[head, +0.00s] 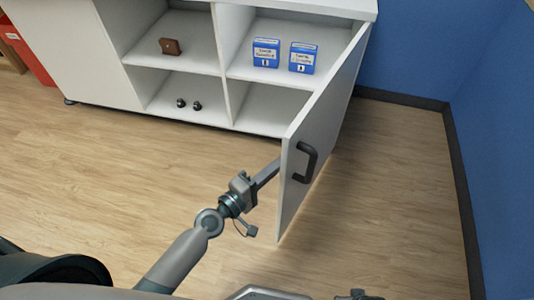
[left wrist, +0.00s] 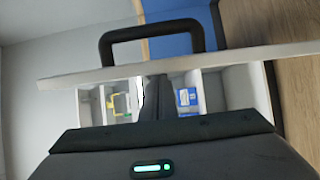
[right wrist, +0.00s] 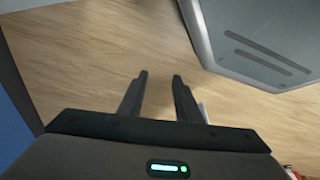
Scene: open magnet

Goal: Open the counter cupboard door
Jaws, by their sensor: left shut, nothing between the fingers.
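The white counter cupboard door (head: 328,118) stands swung wide open, out from the right end of the counter cupboard (head: 112,45). Its dark handle (head: 306,162) is on the outer face, to the right. My left gripper (head: 272,173) is shut and empty, with its fingers at the door's inner face; contact is hard to tell. In the left wrist view the door's edge (left wrist: 230,58) crosses above the shut fingers (left wrist: 155,95), with the handle (left wrist: 150,35) beyond. My right gripper (right wrist: 158,85) is open and empty over bare floor.
Inside the cupboard are two blue boxes (head: 266,53), a brown item (head: 170,46) and small dark items (head: 189,104). A blue wall (head: 405,55) stands to the right, and a red object (head: 30,55) at the far left. The wooden floor (head: 110,170) in front is clear.

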